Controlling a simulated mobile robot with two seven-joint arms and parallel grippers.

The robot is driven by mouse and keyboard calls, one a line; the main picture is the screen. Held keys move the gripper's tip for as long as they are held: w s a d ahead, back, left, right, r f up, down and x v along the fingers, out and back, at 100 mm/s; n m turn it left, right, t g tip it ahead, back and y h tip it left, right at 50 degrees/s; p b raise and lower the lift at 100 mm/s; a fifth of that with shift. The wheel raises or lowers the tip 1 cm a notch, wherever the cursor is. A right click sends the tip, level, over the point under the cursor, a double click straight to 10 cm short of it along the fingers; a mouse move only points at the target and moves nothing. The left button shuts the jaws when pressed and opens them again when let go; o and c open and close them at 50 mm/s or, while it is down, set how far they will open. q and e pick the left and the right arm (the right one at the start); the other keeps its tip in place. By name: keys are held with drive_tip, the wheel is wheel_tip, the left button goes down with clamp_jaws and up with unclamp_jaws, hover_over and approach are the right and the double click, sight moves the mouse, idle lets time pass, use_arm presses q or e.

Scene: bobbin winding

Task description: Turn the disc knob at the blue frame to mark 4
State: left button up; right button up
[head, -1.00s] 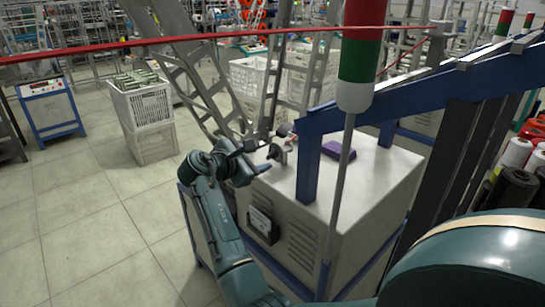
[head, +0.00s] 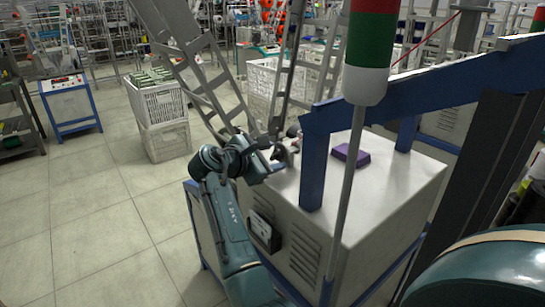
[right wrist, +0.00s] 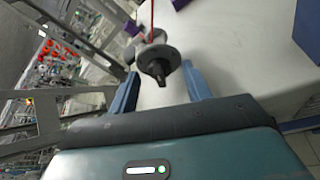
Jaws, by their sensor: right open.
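The disc knob (right wrist: 160,62) is a grey round plate with a dark hub facing my camera in the right wrist view. In the head view it is small (head: 284,155), at the left edge of the pale cabinet top, beside the blue frame (head: 313,165). My right gripper (right wrist: 161,88) is open, its two blue fingers spread to either side of the knob and no contact visible. In the head view my right gripper (head: 270,157) is just left of the knob. I cannot read any marks on the disc. My left gripper is not in view.
The pale cabinet (head: 390,195) carries a purple box (head: 350,155) behind the frame post. A thin pole with a red, green and white signal lamp (head: 370,50) stands in front. A grey metal ladder-like rack (head: 195,65) rises behind the gripper. Stacked white crates (head: 162,120) stand left on open floor.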

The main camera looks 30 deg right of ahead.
drive_tip(key=shift+c, duration=0.8)
drive_tip(key=c, duration=0.8)
drive_tip(key=shift+c, duration=0.2)
